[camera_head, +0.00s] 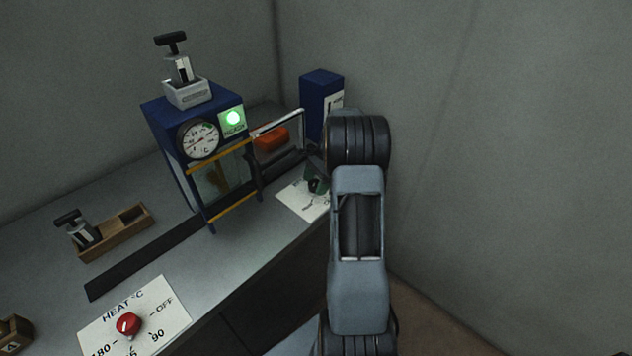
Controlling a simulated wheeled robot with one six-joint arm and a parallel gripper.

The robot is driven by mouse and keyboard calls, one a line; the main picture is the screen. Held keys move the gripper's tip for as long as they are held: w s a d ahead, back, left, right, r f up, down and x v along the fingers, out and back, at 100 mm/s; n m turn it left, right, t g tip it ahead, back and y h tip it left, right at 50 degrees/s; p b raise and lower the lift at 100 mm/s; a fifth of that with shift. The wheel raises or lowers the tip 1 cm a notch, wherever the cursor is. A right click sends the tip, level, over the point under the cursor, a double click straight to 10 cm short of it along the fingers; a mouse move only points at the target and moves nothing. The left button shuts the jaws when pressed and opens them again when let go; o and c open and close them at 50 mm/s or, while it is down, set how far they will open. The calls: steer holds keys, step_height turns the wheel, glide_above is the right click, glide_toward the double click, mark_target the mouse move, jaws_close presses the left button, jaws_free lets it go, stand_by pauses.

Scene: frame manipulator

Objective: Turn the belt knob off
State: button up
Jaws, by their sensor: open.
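The belt knob (315,186) looks dark and greenish. It sits on a white label plate (296,200) on the bench top, right of the machine. My arm hides much of the knob and plate, and the plate's lettering is too small to read. My gripper (316,165) is at the end of my arm, just above and close to the knob. It is open and mostly hidden by the arm, so I cannot tell whether its fingers touch the knob.
A blue machine (182,132) with a gauge and lit green lamp straddles a dark belt (140,262). A red heat knob (128,324) is at front left. A wooden tray (127,240) holds a stamp-like tool. A blue box (317,92) stands behind my arm.

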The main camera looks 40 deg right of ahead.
steer(key=shift+c, duration=0.4)
steer(key=c, duration=0.9)
steer(key=shift+o, duration=0.2)
steer(key=n+g+p, duration=0.1)
steer(key=n, duration=0.2)
steer(key=shift+w+r+p, duration=0.1)
steer(key=shift+p, duration=0.2)
steer(key=n+g, duration=0.1)
steer(key=n, duration=0.2)
steer(key=shift+h+p, duration=0.3)
steer(key=shift+p, duration=0.1)
steer(key=n+g, duration=0.1)
steer(key=n, duration=0.1)
steer(key=n+g+h, duration=0.1)
steer(key=n, duration=0.2)
steer(key=shift+w+n+p, duration=0.1)
steer(key=shift+n+p, duration=0.2)
steer(key=shift+p, duration=0.05)
